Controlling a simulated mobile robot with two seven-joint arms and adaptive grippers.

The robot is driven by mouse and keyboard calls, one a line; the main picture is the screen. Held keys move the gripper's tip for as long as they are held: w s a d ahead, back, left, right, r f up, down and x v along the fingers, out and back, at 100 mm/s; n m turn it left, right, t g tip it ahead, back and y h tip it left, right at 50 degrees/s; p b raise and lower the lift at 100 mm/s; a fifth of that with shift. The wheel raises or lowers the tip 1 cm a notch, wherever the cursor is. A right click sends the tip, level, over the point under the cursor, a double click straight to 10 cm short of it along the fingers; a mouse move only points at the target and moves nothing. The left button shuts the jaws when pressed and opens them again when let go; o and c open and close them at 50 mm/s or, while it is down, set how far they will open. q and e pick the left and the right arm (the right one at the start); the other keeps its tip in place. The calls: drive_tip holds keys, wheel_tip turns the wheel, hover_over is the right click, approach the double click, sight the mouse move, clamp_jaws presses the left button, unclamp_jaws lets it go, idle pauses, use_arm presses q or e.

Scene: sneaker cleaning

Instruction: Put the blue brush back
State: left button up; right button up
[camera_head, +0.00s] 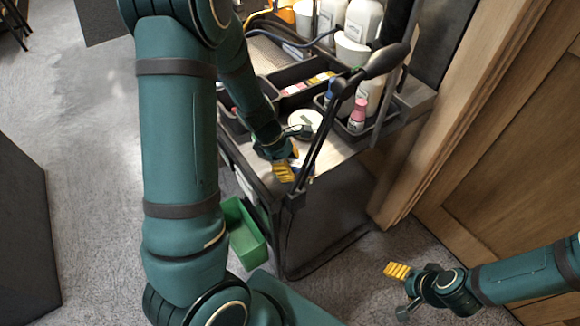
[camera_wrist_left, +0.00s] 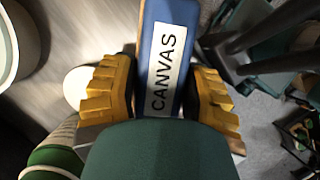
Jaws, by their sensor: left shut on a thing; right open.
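The blue brush (camera_wrist_left: 172,14) shows in the left wrist view, with a white label reading CANVAS on its handle. My left gripper (camera_wrist_left: 160,92) has its yellow fingers on both sides of the handle and is shut on it. In the head view my left gripper (camera_head: 285,171) is over the front edge of the cart top; the brush is mostly hidden there by the gripper and arm. My right gripper (camera_head: 397,271) is open and empty, low at the right, beside the cart.
Black organizer trays (camera_head: 303,72) with small items stand on the cart top. White bottles (camera_head: 362,20) stand at the back. A green bin (camera_head: 243,235) is below at the left. A wooden door (camera_head: 520,130) is at the right.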

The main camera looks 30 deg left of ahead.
use_arm(q)
drive_tip(key=shift+r, duration=0.1)
drive_tip(key=o, duration=1.2)
drive_tip(key=shift+a+r, duration=0.1)
drive_tip(key=shift+r, duration=0.25)
drive_tip(key=p+v, duration=0.4)
drive_tip(key=v, duration=0.7)
drive_tip(key=shift+a+r, duration=0.1)
drive_tip(key=shift+s, duration=0.1)
